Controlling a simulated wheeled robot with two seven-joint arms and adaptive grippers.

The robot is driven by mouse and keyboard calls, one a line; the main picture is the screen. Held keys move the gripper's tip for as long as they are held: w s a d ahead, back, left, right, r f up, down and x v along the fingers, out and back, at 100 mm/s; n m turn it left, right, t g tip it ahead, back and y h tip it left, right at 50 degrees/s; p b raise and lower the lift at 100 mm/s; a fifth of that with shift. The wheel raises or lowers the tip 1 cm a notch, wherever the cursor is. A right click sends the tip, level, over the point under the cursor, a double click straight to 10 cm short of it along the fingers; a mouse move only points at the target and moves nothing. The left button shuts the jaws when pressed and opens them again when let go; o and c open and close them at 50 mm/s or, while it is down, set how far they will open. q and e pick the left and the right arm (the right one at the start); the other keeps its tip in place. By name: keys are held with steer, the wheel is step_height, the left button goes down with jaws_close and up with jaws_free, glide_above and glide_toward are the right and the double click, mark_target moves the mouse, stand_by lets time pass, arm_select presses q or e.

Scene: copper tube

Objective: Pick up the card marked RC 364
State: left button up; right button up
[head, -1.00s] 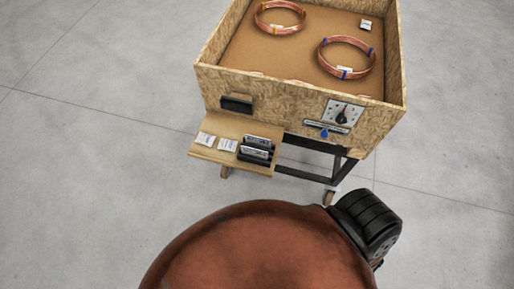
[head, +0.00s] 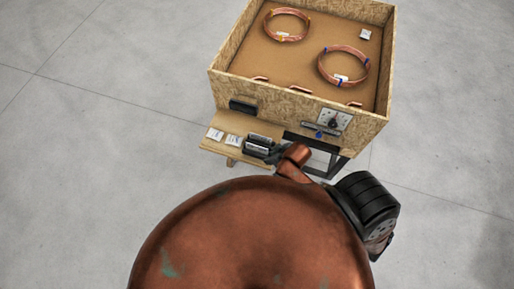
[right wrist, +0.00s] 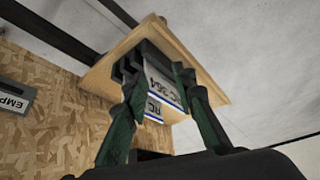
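The card marked RC 364 (right wrist: 164,88) stands in a dark holder at the edge of the wooden shelf, and its lettering is turned over in the right wrist view. A second card with RC (right wrist: 153,109) shows just below it. My right gripper (right wrist: 158,74) is open, with its two green fingers apart on either side of the RC 364 card. I cannot tell whether either finger touches it. In the head view my right gripper (head: 278,155) is small and dark beside the two card holders (head: 258,145). My left gripper is not in view.
The shelf (head: 208,145) juts from a chipboard crate (head: 290,100) holding copper coils (head: 343,66). Two white cards (head: 224,137) lie flat on the shelf. A dial panel (head: 331,122) is on the crate front. An EMP-lettered label (right wrist: 14,98) shows at left.

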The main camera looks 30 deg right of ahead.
steer(key=w+a+r+n+y+p, duration=0.1)
steer(key=w+a+r+n+y, duration=0.1)
steer(key=w+a+r+n, duration=0.35)
steer(key=g, duration=0.2)
glide_above(257, 147)
steer(key=s+d, duration=0.2)
steer(key=s, duration=0.1)
step_height(257, 147, down, 2)
steer(key=f, duration=0.1)
steer(key=x, duration=0.3)
steer(key=w+p+x, duration=0.1)
steer(key=x, duration=0.3)
steer(key=shift+w, duration=0.25)
steer(key=shift+f+p, duration=0.2)
steer(key=shift+p, duration=0.25)
steer(key=shift+c, duration=0.2)
jaws_close()
